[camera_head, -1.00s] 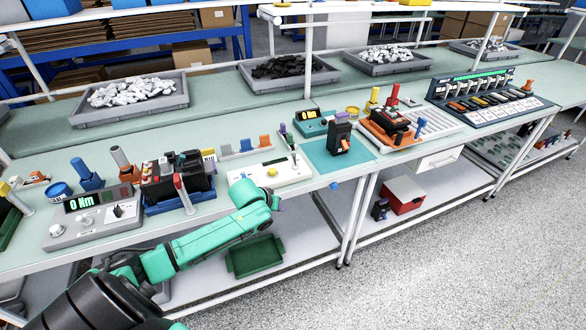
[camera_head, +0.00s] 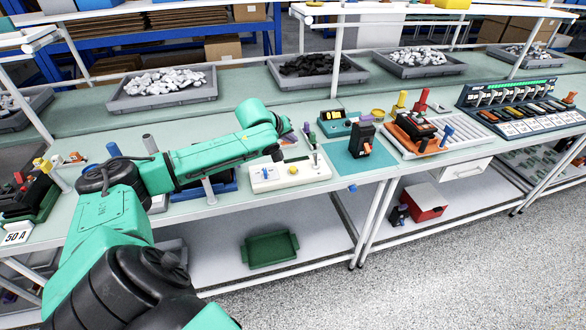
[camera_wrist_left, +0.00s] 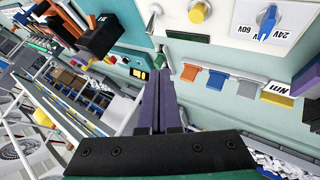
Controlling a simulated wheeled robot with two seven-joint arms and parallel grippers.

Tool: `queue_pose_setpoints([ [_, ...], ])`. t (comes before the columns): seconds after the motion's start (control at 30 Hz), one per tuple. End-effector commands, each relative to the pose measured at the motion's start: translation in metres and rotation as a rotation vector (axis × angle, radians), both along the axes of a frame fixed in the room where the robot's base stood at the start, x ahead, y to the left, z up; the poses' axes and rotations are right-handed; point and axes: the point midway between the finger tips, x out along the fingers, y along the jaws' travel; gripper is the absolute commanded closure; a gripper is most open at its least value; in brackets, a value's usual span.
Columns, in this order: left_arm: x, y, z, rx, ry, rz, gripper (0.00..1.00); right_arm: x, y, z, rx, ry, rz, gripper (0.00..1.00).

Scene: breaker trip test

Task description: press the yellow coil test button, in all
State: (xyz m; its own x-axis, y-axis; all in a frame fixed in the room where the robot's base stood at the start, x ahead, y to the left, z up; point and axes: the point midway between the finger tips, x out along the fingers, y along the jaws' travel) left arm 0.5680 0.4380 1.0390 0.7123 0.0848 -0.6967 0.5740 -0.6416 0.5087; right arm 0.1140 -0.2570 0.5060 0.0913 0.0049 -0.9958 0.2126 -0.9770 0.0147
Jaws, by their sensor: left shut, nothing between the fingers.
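The yellow button (camera_head: 293,170) sits on a white panel (camera_head: 278,184), between a blue knob (camera_head: 266,173) and a small metal lever (camera_head: 315,160). In the left wrist view the button (camera_wrist_left: 199,11) is at the top edge, beside the blue knob (camera_wrist_left: 267,22). My left arm reaches over the bench, and its wrist is above and behind the panel in the head view. My left gripper (camera_wrist_left: 158,82) has dark purple fingers that are shut and empty. They are apart from the button. In the head view the fingers are mostly hidden. My right gripper is not in view.
A black breaker (camera_head: 362,139) stands on a teal mat (camera_head: 340,158) right of the panel. A row of coloured clips (camera_wrist_left: 235,83) lies near my fingers in the wrist view. An orange fixture (camera_head: 412,130) stands further right. My arm covers part of the bench on the left.

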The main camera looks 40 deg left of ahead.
Motion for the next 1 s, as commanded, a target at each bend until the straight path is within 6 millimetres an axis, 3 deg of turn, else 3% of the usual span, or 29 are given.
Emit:
queue_pose_setpoints([
  [0.53,0.0,0.0,-0.069,0.0,0.0,-0.002,1.0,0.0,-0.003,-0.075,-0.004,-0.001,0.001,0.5],
  [0.73,0.0,-0.001,-0.086,0.0,0.001,-0.001,1.0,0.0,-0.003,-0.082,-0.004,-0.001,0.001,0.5],
  [1.0,0.0,0.0,-0.087,0.0,0.001,-0.001,1.0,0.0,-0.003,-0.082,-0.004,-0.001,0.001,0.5],
])
